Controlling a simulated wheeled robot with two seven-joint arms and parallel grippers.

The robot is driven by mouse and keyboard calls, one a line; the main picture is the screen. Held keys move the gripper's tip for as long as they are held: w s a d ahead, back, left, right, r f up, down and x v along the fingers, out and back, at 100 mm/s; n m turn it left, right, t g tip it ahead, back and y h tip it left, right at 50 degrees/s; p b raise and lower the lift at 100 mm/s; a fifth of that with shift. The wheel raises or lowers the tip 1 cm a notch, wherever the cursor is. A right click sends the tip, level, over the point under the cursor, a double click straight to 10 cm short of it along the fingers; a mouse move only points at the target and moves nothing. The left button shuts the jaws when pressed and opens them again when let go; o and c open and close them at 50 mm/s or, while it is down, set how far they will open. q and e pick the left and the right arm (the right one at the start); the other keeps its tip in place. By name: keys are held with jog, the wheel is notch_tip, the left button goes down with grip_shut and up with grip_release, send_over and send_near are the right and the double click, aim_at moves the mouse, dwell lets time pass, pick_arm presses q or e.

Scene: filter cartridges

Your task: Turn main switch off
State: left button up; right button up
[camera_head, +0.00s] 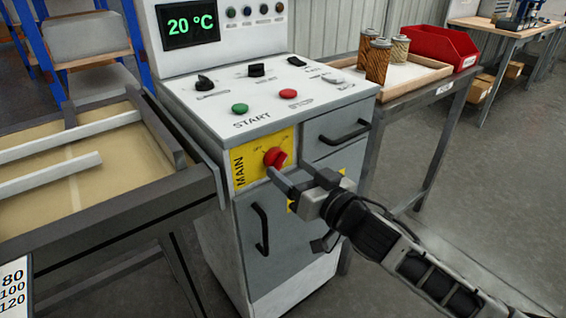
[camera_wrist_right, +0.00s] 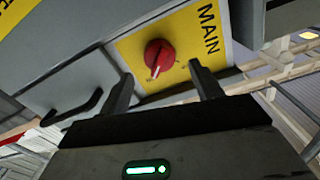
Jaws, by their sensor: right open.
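The main switch is a red rotary knob (camera_head: 275,157) on a yellow plate (camera_head: 243,164) marked MAIN, on the front of a grey control cabinet (camera_head: 217,140). In the right wrist view the red knob (camera_wrist_right: 158,58) shows with a pale pointer line, ahead of and between the two fingers. My right gripper (camera_head: 292,178) is open, with its fingertips just in front of and below the knob. In the wrist view the right gripper (camera_wrist_right: 165,88) has its fingers apart with nothing between them. I cannot tell whether a finger touches the knob. My left gripper is not in view.
Cabinet handles (camera_head: 262,229) and (camera_head: 345,132) stick out near my right arm. The top panel holds a green button (camera_head: 240,108), a red button (camera_head: 288,93) and black knobs. A conveyor frame (camera_head: 110,222) stands left; a table with cartridges (camera_head: 377,60) and a red bin (camera_head: 440,47) stands right.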

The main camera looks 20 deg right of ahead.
aim_at(282, 163)
jog(key=shift+x, duration=1.9)
jog(key=c, duration=1)
